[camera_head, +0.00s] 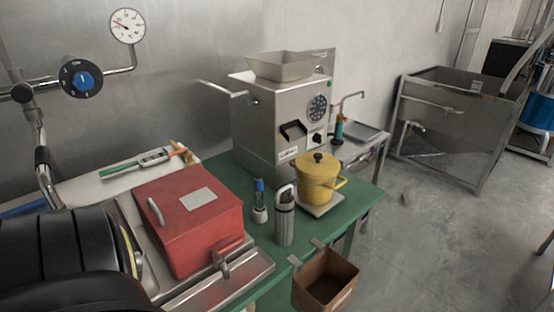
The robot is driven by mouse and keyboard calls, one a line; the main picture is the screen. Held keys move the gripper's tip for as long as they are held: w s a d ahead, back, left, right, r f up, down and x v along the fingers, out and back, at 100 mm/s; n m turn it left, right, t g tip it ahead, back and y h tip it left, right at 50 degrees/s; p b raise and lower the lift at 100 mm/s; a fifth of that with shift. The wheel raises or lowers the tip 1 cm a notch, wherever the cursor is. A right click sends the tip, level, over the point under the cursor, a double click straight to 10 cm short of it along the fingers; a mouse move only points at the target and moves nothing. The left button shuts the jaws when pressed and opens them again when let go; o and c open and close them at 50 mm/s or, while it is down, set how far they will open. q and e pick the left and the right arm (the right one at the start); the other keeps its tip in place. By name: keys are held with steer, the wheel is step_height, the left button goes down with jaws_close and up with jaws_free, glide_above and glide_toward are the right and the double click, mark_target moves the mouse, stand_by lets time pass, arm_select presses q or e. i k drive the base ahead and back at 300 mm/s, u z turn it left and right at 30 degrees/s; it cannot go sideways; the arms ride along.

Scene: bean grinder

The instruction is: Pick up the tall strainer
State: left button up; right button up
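A tall, narrow grey metal cylinder with a looped top (284,222) stands upright near the front of the green table (262,232); it looks like the tall strainer. A small bottle with a blue upper part (259,195) stands just left of it. A yellow pot with a dark lid knob (317,184) sits behind it to the right on a flat pale base. Neither of my grippers shows in the head view, and nothing touches the strainer.
A red box (190,220) stands left of the strainer, with a metal tap at its front. The steel grinder (278,125) with its hopper stands behind. An open brown box (325,284) hangs below the table's front edge.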

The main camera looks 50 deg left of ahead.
mark_target(284, 202)
steer(key=u, duration=0.9)
steer(key=i, duration=1)
steer(key=u, duration=1.05)
